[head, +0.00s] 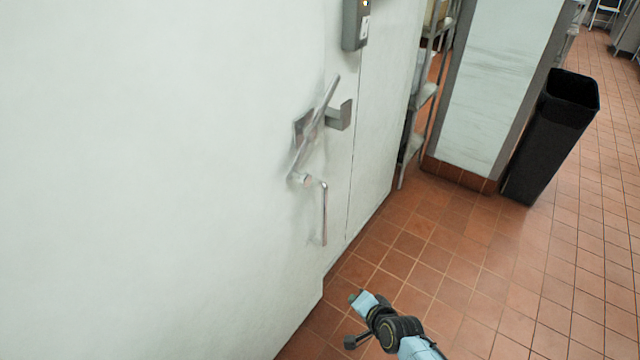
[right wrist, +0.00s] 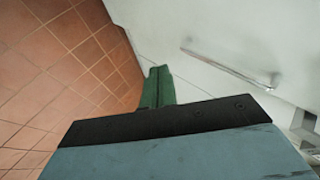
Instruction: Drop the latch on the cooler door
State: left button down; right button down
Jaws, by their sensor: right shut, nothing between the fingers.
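The white cooler door (head: 170,150) fills the left of the head view. Its metal latch bar (head: 323,108) slants from upper right to lower left across a mounting plate, beside a metal catch (head: 341,115) near the door seam. A pull handle (head: 324,215) hangs below the bar. My right gripper (head: 354,298) is low in front of the door, below the handle and apart from it. In the right wrist view its green fingers (right wrist: 159,80) are shut and empty, and a metal bar (right wrist: 230,65) on the white surface lies to their right. My left gripper is out of view.
A grey box (head: 355,25) is mounted above the latch. Metal shelving (head: 425,95) and a black bin (head: 553,135) stand to the right. The red tiled floor (head: 470,270) is clear in front of them.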

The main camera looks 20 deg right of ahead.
jog(key=w+r+m+t, duration=0.3)
jog(key=w+r+m, duration=0.1)
jog(key=r, duration=0.8)
jog(key=w+d+r+m+t+y, duration=0.1)
jog(key=w+r+m+t, duration=0.2)
jog(key=w+r, duration=0.4)
notch_tip(320, 180, up, 6)
jog(key=shift+w+r+m, duration=0.15)
jog(key=shift+w+m, duration=0.15)
jog(key=shift+m, duration=0.3)
jog(key=shift+w, duration=0.1)
jog(key=w+a, duration=0.5)
jog(key=w, duration=0.2)
jog(key=shift+w+f+b, duration=0.25)
jog(key=shift+w+b, duration=0.15)
jog(key=shift+d, duration=0.1)
